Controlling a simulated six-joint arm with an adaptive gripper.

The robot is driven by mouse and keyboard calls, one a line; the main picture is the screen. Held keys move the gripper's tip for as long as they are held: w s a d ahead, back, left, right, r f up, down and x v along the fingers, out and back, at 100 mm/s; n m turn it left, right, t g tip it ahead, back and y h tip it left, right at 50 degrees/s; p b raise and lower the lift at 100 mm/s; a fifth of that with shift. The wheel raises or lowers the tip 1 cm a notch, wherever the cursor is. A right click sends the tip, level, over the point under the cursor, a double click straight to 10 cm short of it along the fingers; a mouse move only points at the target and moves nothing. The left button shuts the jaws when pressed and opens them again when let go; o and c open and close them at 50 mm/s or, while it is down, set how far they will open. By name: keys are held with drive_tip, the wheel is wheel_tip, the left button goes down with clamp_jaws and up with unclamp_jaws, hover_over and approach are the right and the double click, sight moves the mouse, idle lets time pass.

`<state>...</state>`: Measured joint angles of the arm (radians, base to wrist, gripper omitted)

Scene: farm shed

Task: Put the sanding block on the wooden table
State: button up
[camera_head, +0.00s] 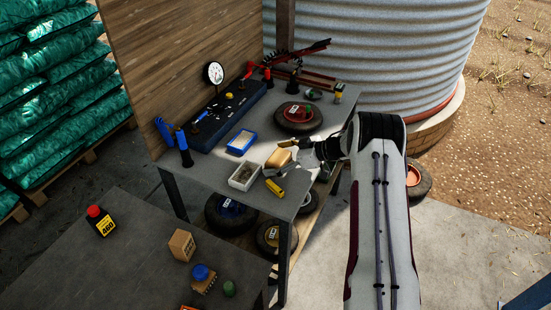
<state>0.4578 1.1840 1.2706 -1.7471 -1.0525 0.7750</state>
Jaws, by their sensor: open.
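A tan block (278,159), which looks like the sanding block, sits near the front right part of the grey-topped workbench (222,182). My gripper (289,155) is open right beside the tan block, on its right side. The fingers are small here, and I cannot tell whether they touch the block. A dark-topped table (140,255) stands in the foreground at the lower left. I cannot tell from this view which of the two tops is wooden.
A grey tray (244,175), a blue tray (241,142) and a yellow item (275,187) lie near the block. A wheel (299,118) lies behind.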

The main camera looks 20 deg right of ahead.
drive_tip(key=shift+r, duration=0.2)
drive_tip(key=v, duration=1.2)
drive_tip(key=shift+f, duration=0.15)
